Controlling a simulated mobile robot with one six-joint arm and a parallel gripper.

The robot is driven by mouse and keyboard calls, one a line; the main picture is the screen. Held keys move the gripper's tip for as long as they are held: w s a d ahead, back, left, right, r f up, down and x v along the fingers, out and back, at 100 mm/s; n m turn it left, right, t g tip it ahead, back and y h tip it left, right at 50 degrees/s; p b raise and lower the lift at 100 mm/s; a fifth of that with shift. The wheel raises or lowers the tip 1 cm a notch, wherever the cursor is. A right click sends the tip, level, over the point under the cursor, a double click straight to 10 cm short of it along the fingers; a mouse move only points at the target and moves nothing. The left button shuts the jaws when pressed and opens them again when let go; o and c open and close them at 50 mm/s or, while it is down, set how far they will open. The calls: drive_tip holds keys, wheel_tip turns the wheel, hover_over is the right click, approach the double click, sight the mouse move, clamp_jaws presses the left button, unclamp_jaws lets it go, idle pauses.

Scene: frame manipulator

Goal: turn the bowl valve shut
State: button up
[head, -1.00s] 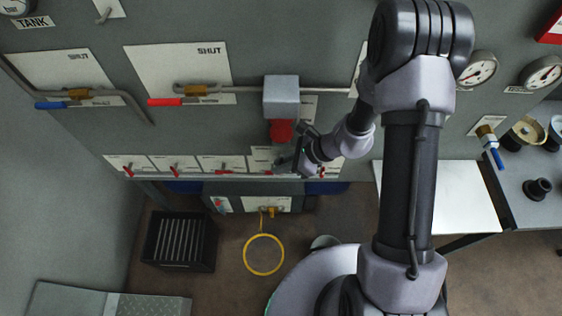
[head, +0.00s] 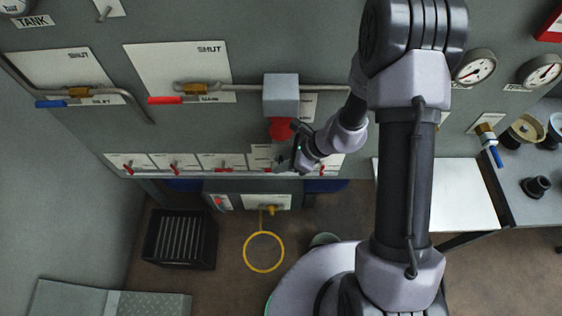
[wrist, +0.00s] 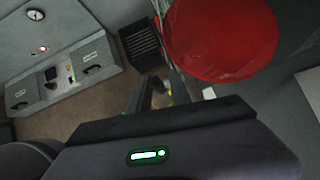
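A grey box (head: 281,88) with a red round bowl (head: 281,128) under it hangs on the panel in the head view. In the wrist view the red bowl (wrist: 220,40) is large at upper right. My gripper (head: 297,158) is just below and right of the bowl in the head view. Its dark fingers (wrist: 165,95) look apart in the wrist view, with a small yellowish patch between them. I cannot tell whether they touch anything. I cannot make out the bowl valve's handle; the gripper covers part of the panel there.
Blue (head: 66,104) and red (head: 165,100) pipe levers are on the left of the panel. Several small red levers line a row (head: 175,167) below. A yellow ring (head: 263,252) hangs beneath the panel. A black crate (head: 180,240) stands on the floor at left.

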drive_tip(key=w+p+v, duration=0.1)
drive_tip(key=p+v, duration=0.5)
drive_tip(key=v, duration=1.1)
drive_tip(key=s+r+n+t+h+b, duration=0.2)
drive_tip(key=s+r+n+b, duration=0.3)
drive_tip(key=s+n+b, duration=0.2)
drive_tip(key=s+a+r+n+t+h+b, duration=0.1)
drive_tip(key=s+r+n+t+h+b, duration=0.1)
drive_tip(key=s+r+n+b, duration=0.3)
drive_tip(key=s+n+h+b, duration=0.1)
drive_tip(key=s+n, duration=0.3)
drive_tip(key=shift+r+b, duration=0.35)
drive_tip(key=shift+b, duration=0.05)
